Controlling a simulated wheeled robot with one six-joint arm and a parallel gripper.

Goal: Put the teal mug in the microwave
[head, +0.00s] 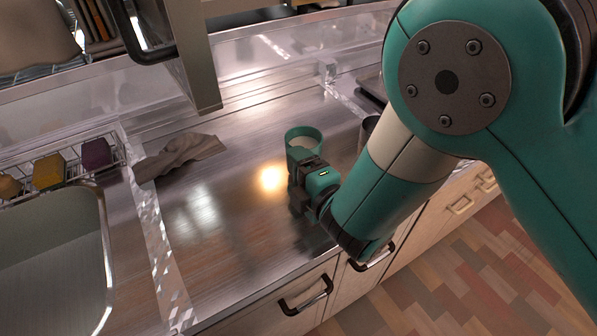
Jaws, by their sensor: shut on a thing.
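The teal mug (303,137) is upright over the metal counter, near the middle of the head view. Its round opening faces up and its inside looks pale. My gripper (306,168) is at the near side of the mug, shut on it. The fingers hide the mug's lower near side. I cannot tell whether the mug's base touches the counter. No microwave can be made out for certain in this view.
A grey cloth (182,154) lies on the counter to the left. A sink (60,255) and a wire rack with sponges (97,154) are farther left. A dark cylindrical item (367,130) stands right of the mug. A cabinet door (195,50) hangs above.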

